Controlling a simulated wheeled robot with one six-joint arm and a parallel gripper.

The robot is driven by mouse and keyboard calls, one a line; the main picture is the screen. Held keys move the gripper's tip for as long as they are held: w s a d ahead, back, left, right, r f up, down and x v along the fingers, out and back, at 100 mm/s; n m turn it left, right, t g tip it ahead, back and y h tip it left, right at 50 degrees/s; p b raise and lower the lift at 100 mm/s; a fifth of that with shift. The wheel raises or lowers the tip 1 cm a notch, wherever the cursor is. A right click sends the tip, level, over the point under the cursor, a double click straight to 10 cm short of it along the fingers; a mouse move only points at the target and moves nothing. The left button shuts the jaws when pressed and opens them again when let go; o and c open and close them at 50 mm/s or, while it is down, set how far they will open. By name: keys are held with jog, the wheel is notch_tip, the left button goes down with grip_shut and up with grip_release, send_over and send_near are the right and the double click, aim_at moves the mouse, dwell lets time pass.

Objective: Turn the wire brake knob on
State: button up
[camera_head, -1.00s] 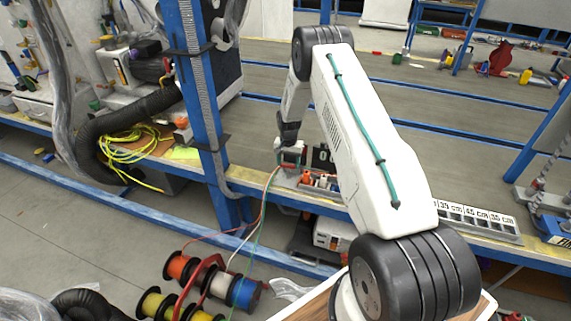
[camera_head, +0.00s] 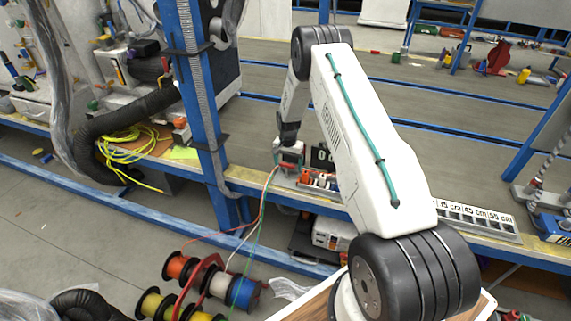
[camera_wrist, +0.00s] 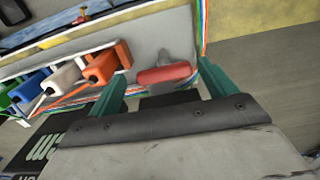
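A red, rounded knob (camera_wrist: 163,75) on a grey base shows in the wrist view, beyond and between my gripper's teal fingers. It looks like the wire brake knob. Its long side runs roughly across the picture, slightly tilted. My gripper (camera_wrist: 162,76) is open, with a finger on either side of the knob. I cannot tell whether either finger touches it. In the head view my gripper (camera_head: 289,158) is small, low over the workbench edge, and the knob cannot be made out there.
Orange (camera_wrist: 103,67), white (camera_wrist: 62,80), blue and green blocks with wires stand left of the knob. Coloured wires run close by the right finger. In the head view wire spools (camera_head: 240,291) stand below the bench, and a blue post (camera_head: 196,90) rises left of my arm.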

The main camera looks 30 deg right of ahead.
aim_at(288, 165)
jog(key=shift+r, duration=3.9)
jog(key=shift+a, duration=0.1)
jog(key=s+a+r+n+g, duration=0.1)
jog(key=s+a+r+n, duration=0.1)
jog(key=s+a+r, duration=0.5)
jog(key=s+a+r+n+g, duration=0.1)
jog(key=s+a+r+n, duration=0.15)
jog(key=s+r, duration=0.75)
jog(key=s+a+r+n+g, duration=0.1)
jog(key=s+a+r+n, duration=0.1)
jog(key=s+a+r, duration=0.6)
jog(key=s+a+r+n+t, duration=0.2)
jog(key=s+r, duration=0.5)
jog(key=s, duration=0.3)
jog(key=s+a+r+n+t, duration=0.2)
jog(key=s+a+r, duration=0.1)
jog(key=s+r, duration=0.4)
jog(key=s, duration=0.3)
jog(key=shift+a, duration=0.15)
